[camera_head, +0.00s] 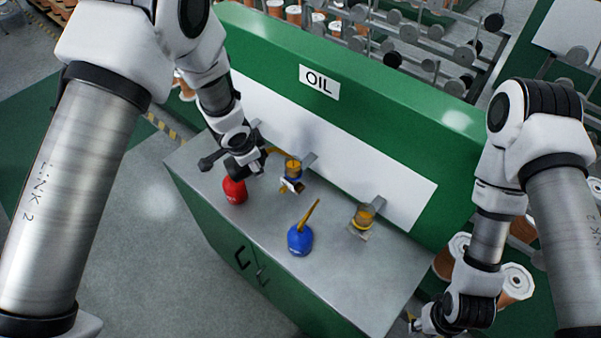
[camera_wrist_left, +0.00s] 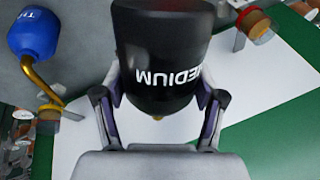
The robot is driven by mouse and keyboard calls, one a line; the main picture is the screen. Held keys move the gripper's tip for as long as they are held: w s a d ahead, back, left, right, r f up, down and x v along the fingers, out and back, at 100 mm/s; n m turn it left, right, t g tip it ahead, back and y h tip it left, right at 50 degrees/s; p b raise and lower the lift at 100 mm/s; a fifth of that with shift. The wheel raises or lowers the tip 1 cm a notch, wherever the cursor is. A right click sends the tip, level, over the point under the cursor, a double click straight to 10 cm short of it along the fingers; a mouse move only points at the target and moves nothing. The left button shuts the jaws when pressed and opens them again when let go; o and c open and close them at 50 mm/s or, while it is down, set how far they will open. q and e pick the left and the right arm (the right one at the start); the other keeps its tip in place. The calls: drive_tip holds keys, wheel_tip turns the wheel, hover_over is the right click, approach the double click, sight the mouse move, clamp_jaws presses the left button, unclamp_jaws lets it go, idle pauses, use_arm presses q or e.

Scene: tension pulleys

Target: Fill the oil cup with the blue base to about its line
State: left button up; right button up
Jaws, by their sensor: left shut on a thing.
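My left gripper (camera_head: 244,160) is shut on a black oil can (camera_wrist_left: 160,50) lettered MEDIUM, which fills the middle of the left wrist view. Its body hides most of its spout; a small yellowish bit shows beyond it. In the head view the oil cup with the blue base (camera_head: 292,172) is on the wall side of the bench, just right of this gripper. Its glass looks amber; its line and level are too small to read. I cannot tell whether the spout is over it. My right gripper (camera_head: 424,326) is low at the right, its fingers unclear.
A red can (camera_head: 234,191) and a blue can (camera_head: 300,240) with a brass spout stand on the grey bench (camera_head: 345,275). A yellow-based cup (camera_head: 363,217) is farther right. Another cup (camera_wrist_left: 255,22) shows in the left wrist view. The bench's front right is clear.

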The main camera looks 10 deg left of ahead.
use_arm(q)
drive_tip(key=f+h+b, duration=0.1)
drive_tip(key=b, duration=0.2)
drive_tip(key=f+t+b, duration=0.1)
drive_tip(key=f+b, duration=0.1)
drive_tip(key=b, duration=0.1)
drive_tip(key=shift+s+a+h, duration=0.2)
drive_tip(key=shift+a+h, duration=0.15)
drive_tip(key=shift+h, duration=0.05)
drive_tip(key=shift+f, duration=0.1)
drive_tip(key=shift+r+t, duration=0.2)
drive_tip(key=shift+t, duration=0.1)
wheel_tip(320, 180, down, 2)
drive_tip(key=t+h+b, duration=0.1)
drive_tip(key=b, duration=0.1)
drive_tip(key=n+h+b, duration=0.1)
drive_tip(key=h+b, duration=0.1)
drive_tip(key=shift+a+f+t+b, duration=0.15)
drive_tip(key=shift+f+t+b, duration=0.05)
drive_tip(key=shift+t+b, duration=0.2)
